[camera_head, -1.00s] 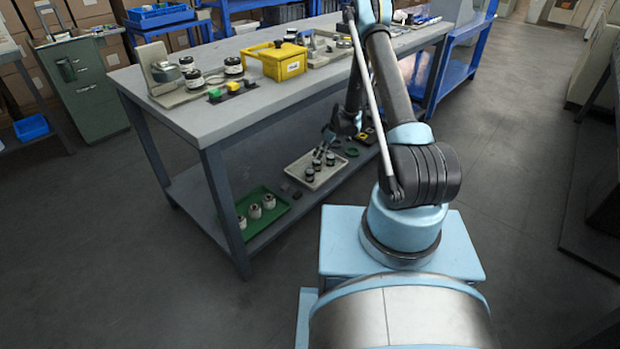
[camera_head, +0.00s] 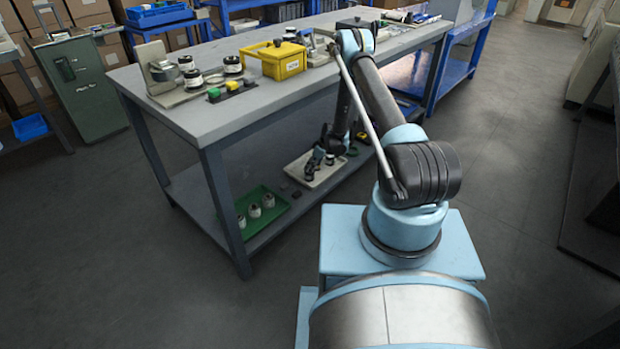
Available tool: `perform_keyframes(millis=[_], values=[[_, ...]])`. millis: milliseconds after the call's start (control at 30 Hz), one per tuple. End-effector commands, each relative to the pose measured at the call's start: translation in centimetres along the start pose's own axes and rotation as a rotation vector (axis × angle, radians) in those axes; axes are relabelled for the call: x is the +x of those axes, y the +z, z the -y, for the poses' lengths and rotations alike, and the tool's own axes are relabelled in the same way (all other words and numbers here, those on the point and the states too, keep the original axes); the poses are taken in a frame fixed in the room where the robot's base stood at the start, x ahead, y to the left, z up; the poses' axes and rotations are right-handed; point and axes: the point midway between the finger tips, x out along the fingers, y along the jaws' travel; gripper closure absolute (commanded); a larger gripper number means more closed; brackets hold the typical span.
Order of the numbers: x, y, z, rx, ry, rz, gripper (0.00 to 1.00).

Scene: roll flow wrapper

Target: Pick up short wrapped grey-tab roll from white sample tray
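The white sample tray (camera_head: 325,177) lies on the lower shelf of the grey workbench. Small dark rolls with light tops (camera_head: 310,167) stand in it, partly hidden by my gripper. Which of them is the short grey-tab roll is too small to tell. My gripper (camera_head: 313,168) is low over the tray, among or just above the rolls. Its fingers are dark and small against the dark rolls, so I cannot see whether they are open or shut, or touching a roll.
A green tray (camera_head: 277,207) with white rolls sits left of the white tray on the same shelf. The bench top (camera_head: 215,118) is above the shelf, and a bench leg (camera_head: 226,212) stands at the front corner. A yellow bin (camera_head: 283,62) stands on the bench top.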

Motion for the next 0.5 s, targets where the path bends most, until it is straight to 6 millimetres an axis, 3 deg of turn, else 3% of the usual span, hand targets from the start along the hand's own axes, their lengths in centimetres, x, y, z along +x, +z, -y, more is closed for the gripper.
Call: perform_keyframes(millis=[267, 500], values=[[1.1, 0.0, 0.1, -0.001, 0.000, 0.000, 0.31], [3.8, 0.1, 0.6, -0.001, 0.000, 0.000, 0.31]])
